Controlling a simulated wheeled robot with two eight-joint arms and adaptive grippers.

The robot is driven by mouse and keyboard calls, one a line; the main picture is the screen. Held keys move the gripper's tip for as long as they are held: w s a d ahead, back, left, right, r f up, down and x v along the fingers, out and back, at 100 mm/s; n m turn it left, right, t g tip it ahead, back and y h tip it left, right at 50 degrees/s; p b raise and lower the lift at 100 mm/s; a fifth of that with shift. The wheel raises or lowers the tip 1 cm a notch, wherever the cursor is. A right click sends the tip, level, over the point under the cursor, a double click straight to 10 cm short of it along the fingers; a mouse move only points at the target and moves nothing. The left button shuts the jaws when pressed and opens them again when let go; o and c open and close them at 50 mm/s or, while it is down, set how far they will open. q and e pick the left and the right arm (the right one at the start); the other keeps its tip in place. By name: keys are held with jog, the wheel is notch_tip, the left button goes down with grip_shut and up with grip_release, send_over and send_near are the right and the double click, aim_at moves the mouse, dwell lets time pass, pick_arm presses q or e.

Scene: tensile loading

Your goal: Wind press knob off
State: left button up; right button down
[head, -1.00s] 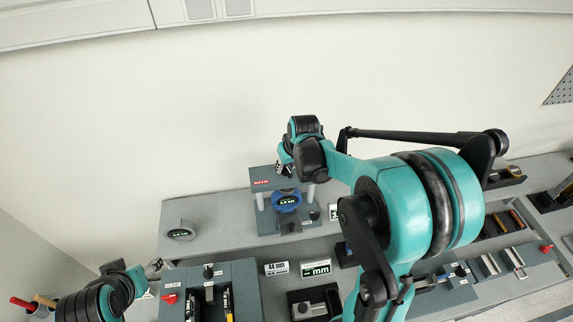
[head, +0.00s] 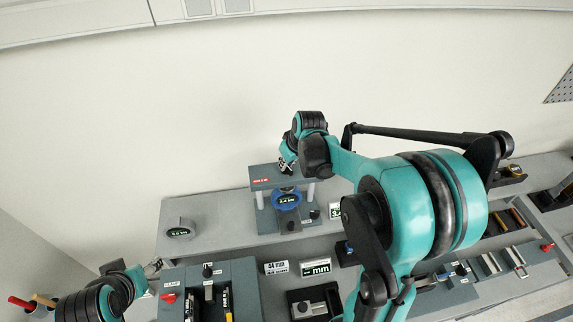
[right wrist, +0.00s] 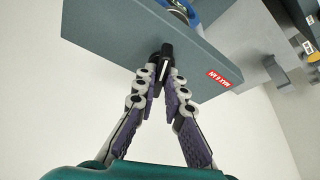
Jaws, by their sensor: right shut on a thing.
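The press (head: 258,183) is a grey frame with a red label on its top plate and a blue ring-shaped gauge (head: 287,199) under it. Its top plate (right wrist: 120,30) fills the upper part of the right wrist view. My right gripper (head: 286,168) is over the top plate. In the right wrist view my right gripper (right wrist: 164,68) has its fingertips closed on a small black knob (right wrist: 166,50) at the plate. The knob is mostly hidden by the gripper in the head view. My left gripper (head: 153,270) is at the lower left, away from the press, small and unclear.
Trays and tools lie at the right, partly behind my right arm. The wall is behind the press.

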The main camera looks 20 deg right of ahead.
jog(key=n+y+b, duration=0.1)
jog(key=n, duration=0.1)
jog(key=n+y+b, duration=0.1)
jog(key=n, duration=0.2)
jog(key=shift+d+f+g, duration=0.1)
jog(key=shift+d+g, duration=0.1)
jog(key=shift+g, duration=0.1)
jog(key=shift+w+n+g+y+b, duration=0.1)
jog(key=shift+n+g+y+b, duration=0.25)
jog(key=shift+n, duration=0.7)
jog(key=shift+w+n+g+y+b, duration=0.2)
jog(key=shift+n+b, duration=0.25)
jog(key=shift+n, duration=0.6)
jog(key=shift+s, duration=0.15)
jog(key=c, duration=1.6)
grip_release()
jog(key=shift+r, duration=0.2)
jog(key=v, duration=1.2)
jog(key=shift+f, duration=0.1)
